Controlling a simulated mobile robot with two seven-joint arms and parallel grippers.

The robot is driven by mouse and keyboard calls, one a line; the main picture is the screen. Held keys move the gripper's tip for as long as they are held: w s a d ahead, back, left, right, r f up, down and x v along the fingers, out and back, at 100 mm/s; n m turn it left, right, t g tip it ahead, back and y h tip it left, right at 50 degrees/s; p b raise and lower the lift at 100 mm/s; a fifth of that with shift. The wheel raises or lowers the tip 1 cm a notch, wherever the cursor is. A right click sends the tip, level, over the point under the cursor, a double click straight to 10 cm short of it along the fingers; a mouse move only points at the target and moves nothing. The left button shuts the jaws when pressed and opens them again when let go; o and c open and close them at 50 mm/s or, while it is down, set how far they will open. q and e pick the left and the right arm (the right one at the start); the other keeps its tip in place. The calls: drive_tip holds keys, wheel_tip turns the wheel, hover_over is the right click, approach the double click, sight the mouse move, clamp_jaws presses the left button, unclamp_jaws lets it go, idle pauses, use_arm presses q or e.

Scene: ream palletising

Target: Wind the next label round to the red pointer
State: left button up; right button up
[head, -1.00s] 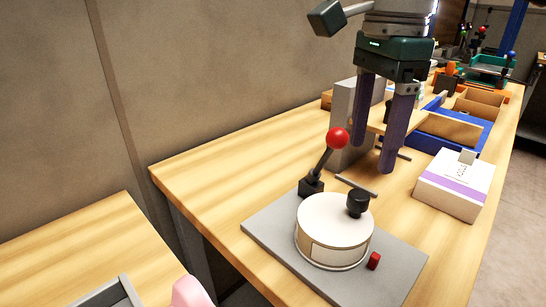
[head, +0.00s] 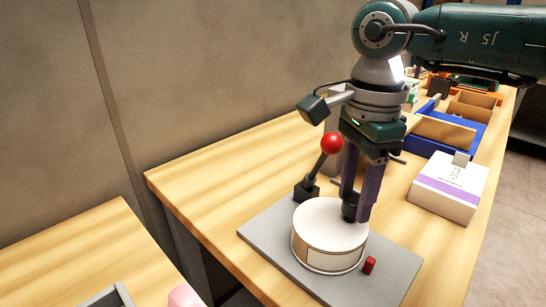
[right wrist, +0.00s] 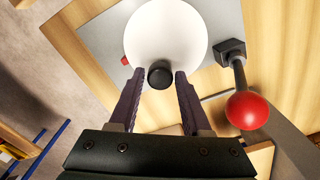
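A round white drum (head: 330,225) sits on a grey plate (head: 270,238) on the wooden bench. A pale, blank-looking label (head: 322,260) shows on its near side, left of the small red pointer (head: 370,265). A black knob (head: 349,208) stands on the drum's top near the edge; it also shows in the right wrist view (right wrist: 160,75). My right gripper (head: 356,215) points down with its purple fingers on either side of the knob. In the right wrist view the fingers (right wrist: 160,74) are open, with small gaps beside the knob. My left gripper is out of view.
A white box with a purple band (head: 448,187) is to the right. A blue tray (head: 428,146) lies behind. A pink thing (head: 185,296) is cut off at the bottom.

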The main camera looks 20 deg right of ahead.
sight(340, 236)
clamp_jaws()
drive_tip(key=shift+s+m, duration=0.1)
drive_tip(key=shift+m, duration=0.2)
drive_tip(key=m, duration=0.2)
drive_tip(key=m+p, duration=0.1)
drive_tip(key=shift+s+a+r, duration=0.1)
drive_tip(key=shift+s+a, duration=0.15)
drive_tip(key=shift+s, duration=0.1)
drive_tip(key=m, duration=0.3)
drive_tip(key=a+m, duration=0.1)
drive_tip(key=shift+s+p, duration=0.4)
drive_tip(key=m, duration=0.2)
drive_tip(key=a+m+p, duration=0.1)
drive_tip(key=m, duration=0.1)
drive_tip(key=shift+s+m, duration=0.2)
drive_tip(key=shift+m, duration=0.2)
drive_tip(key=shift+a+m, duration=0.25)
drive_tip(key=shift+m, duration=0.6)
drive_tip(key=shift+a+m, duration=0.2)
drive_tip(key=shift+m, duration=0.65)
